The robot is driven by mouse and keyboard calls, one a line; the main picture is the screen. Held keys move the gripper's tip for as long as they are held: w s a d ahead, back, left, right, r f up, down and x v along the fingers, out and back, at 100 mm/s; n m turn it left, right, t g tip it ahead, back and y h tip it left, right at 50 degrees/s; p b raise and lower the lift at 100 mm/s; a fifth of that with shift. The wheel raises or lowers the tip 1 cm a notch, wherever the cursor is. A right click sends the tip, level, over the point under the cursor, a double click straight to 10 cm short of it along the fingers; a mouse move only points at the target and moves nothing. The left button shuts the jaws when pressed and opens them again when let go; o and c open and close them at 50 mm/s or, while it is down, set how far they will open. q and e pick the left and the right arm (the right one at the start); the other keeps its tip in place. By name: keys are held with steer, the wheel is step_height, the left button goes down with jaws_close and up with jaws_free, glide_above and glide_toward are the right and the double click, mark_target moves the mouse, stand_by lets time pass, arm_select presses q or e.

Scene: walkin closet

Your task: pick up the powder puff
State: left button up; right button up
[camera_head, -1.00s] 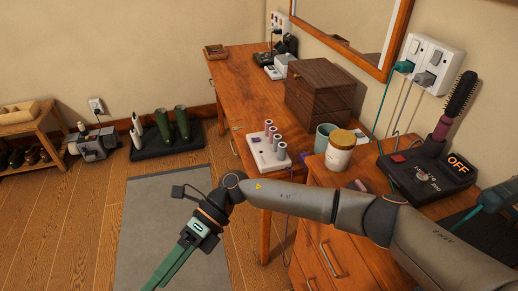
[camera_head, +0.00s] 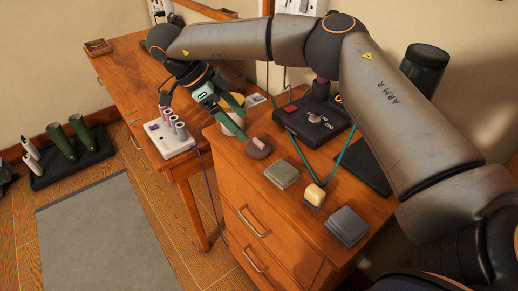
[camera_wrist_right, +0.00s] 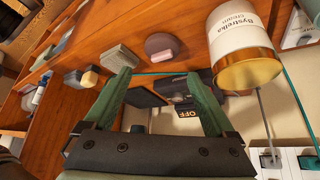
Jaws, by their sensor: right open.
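A small round dark brown item with a pink piece on top, which looks like the powder puff (camera_head: 257,151), lies on the wooden drawer cabinet's top near its left edge. It also shows in the right wrist view (camera_wrist_right: 160,43), beyond the fingertips and near the top. My right gripper (camera_head: 238,131) points down just to the left of it and above the cabinet top. In the right wrist view its green fingers (camera_wrist_right: 160,85) are spread apart with nothing held between them. My left gripper is not in view.
A white jar with a gold lid (camera_wrist_right: 245,48) stands close beside the gripper. Grey pads (camera_head: 282,174) (camera_head: 345,226) and a yellow-topped block (camera_head: 314,194) lie on the cabinet (camera_head: 287,222). A white rack with rollers (camera_head: 168,138) is at left, and a teal cable crosses the cabinet top.

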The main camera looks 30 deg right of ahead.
mark_target(256, 142)
steer(key=shift+x, duration=1.15)
steer(key=x, duration=0.4)
steer(key=shift+w+f, duration=0.15)
steer(key=shift+f, duration=0.35)
steer(key=shift+d+f, duration=0.15)
steer(key=shift+f, duration=0.3)
steer(key=c, duration=1.1)
